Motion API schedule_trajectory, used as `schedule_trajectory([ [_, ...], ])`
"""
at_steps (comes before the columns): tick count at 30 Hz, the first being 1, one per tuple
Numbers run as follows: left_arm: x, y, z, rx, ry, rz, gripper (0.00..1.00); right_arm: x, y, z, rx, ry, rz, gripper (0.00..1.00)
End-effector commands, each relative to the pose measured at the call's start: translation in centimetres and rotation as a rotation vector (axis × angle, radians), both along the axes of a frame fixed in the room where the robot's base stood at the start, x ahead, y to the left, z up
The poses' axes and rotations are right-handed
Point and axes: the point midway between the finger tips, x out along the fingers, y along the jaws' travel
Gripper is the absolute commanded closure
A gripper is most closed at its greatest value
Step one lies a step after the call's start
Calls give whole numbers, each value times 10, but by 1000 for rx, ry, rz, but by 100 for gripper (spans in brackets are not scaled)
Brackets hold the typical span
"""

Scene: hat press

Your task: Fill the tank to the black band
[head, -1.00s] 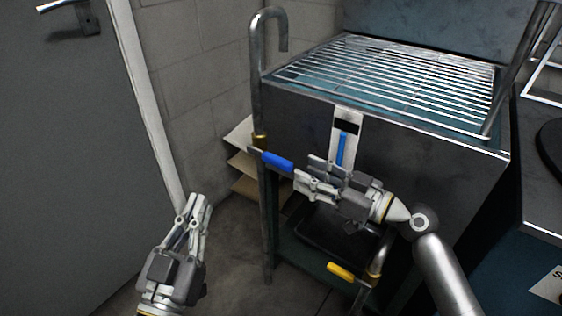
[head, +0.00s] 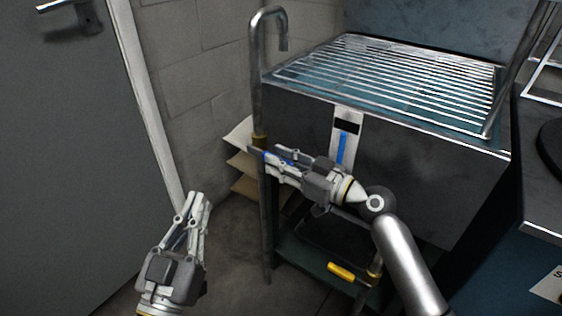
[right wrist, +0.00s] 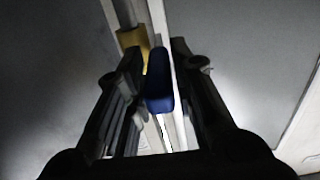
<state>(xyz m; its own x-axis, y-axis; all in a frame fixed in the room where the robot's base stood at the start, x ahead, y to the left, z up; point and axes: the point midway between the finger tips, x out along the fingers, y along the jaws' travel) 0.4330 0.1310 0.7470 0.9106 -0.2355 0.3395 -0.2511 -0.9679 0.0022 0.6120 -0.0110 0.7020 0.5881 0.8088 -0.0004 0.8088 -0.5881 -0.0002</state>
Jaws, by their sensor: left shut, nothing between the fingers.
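The steel tank (head: 430,170) carries a white gauge with a black band (head: 347,127) near its top. The blue level strip (head: 343,148) on the gauge ends close to the band's lower edge. A tap pipe (head: 257,95) with a hooked spout rises at the tank's left corner. Its blue valve handle (right wrist: 159,82) lies between the fingers of my right gripper (right wrist: 158,75), which look open, with narrow gaps beside the handle. In the head view my right gripper (head: 268,160) partly hides the handle. My left gripper (head: 199,196) is shut and empty, left of the pipe.
A wire grid (head: 395,80) covers the tank top. A yellow handle (head: 340,272) sits on a lower pipe near the stand's shelf. A grey door (head: 70,170) is at left, shelves against the wall behind the pipe, and a counter (head: 545,180) at right.

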Motion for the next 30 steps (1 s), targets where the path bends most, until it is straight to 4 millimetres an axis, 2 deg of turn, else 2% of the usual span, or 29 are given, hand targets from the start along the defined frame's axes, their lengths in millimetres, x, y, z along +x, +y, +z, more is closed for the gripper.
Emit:
schedule_trajectory([
  [1,0,0,0,0,0,0,100,0,0,0,0,0,0,88],
  [4,0,0,0,-1,0,0,100,0,0,0,0,0,0,100],
  [15,1,0,-1,5,18,0,100,0,0,1,-3,2,0,100],
  [23,8,5,-43,66,247,15,100,0,0,5,-26,17,1,100],
  [30,4,12,-86,123,472,29,100,0,1,7,-45,33,3,100],
])
